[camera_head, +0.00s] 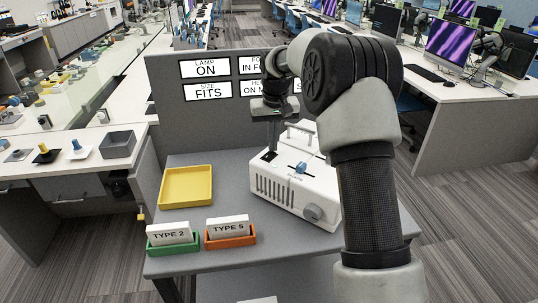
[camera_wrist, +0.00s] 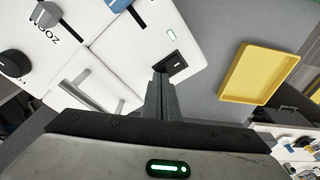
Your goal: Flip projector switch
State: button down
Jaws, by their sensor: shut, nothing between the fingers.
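The white projector (camera_head: 275,186) stands on the grey table, right of the yellow tray. Its black switch (camera_wrist: 175,62) is set in the top near a corner, with a small pale-green lit indicator (camera_wrist: 171,34) beside it. In the head view the switch (camera_head: 269,156) shows just below my fingertips. My gripper (camera_head: 272,148) points down over that corner, shut and empty. In the wrist view its closed fingertips (camera_wrist: 160,76) are right at the switch's edge and cover part of it. I cannot tell whether they touch it.
A blue lever (camera_head: 301,168), a grey knob (camera_head: 313,213) and a raised handle are on the projector. The yellow tray (camera_head: 187,202) is left of it. Green (camera_head: 172,246) and orange (camera_head: 230,242) card holders stand in front. A partition with signs (camera_head: 205,68) rises behind.

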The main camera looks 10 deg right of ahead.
notch_tip(320, 180, up, 7)
jog(key=p, duration=0.6)
dwell(0.3)
jog(key=shift+f, duration=0.1)
